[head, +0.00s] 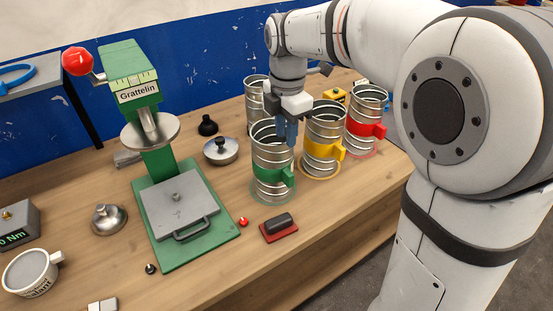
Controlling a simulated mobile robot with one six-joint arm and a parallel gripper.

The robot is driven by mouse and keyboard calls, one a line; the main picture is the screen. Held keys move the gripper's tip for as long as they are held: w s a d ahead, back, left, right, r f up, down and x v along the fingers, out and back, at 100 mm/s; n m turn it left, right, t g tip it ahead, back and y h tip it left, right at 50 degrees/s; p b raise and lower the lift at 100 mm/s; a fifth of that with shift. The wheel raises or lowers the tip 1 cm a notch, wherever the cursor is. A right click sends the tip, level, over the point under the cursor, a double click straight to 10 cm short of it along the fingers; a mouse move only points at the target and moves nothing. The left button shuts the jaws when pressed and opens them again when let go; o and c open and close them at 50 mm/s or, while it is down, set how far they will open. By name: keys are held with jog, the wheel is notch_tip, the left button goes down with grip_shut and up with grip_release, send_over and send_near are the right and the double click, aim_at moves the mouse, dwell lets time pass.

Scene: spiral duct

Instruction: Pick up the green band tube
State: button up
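The green band tube (269,175) is a ribbed silver spiral duct with a green band and a green side tab. It stands upright inside a green ring on the wooden bench, in the middle of the head view. My gripper (287,133) points down at its upper right rim, and its fingers overlap the rim in the picture. I cannot tell whether they touch it, or whether they are open or shut. The gripper hides part of the tube's top opening.
The yellow band tube (322,151) stands close on the right, the red band tube (365,128) beyond it. Another silver tube (254,103) stands behind. A green press (160,160) marked "Grattelin" is on the left. A dark block on a red base (279,228) lies in front.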

aim_at(276, 165)
notch_tip(276, 165, down, 8)
jog(key=shift+r+p, duration=0.2)
jog(key=shift+p, duration=0.15)
jog(key=shift+a, duration=0.1)
jog(key=shift+c, duration=0.5)
grip_shut()
dwell(0.8)
